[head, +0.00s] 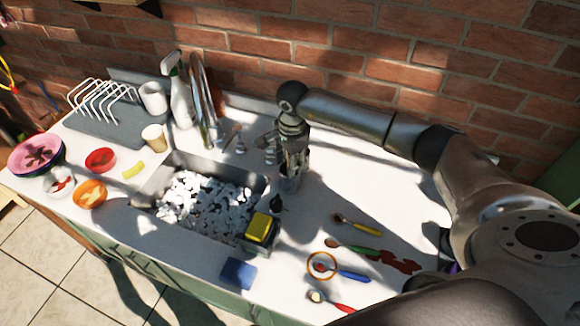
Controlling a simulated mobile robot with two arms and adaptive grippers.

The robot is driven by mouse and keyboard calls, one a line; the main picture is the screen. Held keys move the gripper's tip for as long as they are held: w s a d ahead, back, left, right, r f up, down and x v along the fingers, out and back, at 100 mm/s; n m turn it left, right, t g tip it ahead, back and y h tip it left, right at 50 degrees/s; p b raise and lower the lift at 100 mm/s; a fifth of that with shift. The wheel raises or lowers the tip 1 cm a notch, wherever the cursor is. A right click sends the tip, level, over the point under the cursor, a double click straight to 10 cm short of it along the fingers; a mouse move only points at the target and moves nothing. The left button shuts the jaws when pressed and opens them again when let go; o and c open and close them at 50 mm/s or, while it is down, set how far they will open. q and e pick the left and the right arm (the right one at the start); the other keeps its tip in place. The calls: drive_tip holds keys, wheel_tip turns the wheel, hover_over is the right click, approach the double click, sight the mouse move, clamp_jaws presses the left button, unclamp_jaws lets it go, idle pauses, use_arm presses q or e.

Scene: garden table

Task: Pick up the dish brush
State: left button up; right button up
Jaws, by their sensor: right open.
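My right gripper (292,160) reaches down from the right arm behind the sink's right corner. It is open, with its fingers pointing down at a small grey metallic holder (290,184) on the counter. I cannot make out a dish brush clearly; the fingers cover the top of the holder and whatever may stand in it. A small dark pointed object (277,204) is just in front of the holder; I cannot tell what it is. My left gripper is not in view.
The sink (258,186) is full of white foam, with a tall tap (203,95) behind it. A yellow sponge (260,227) sits at its front right corner, a blue one (238,272) at the counter edge. Several spoons lie right. A spray bottle (178,95) and dishes stand left.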

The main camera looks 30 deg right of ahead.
drive_tip(key=shift+c, duration=1.1)
clamp_jaws()
drive_tip(key=shift+r, duration=0.25)
wheel_tip(320, 180, up, 8)
drive_tip(key=b, duration=0.4)
drive_tip(key=shift+r, duration=0.75)
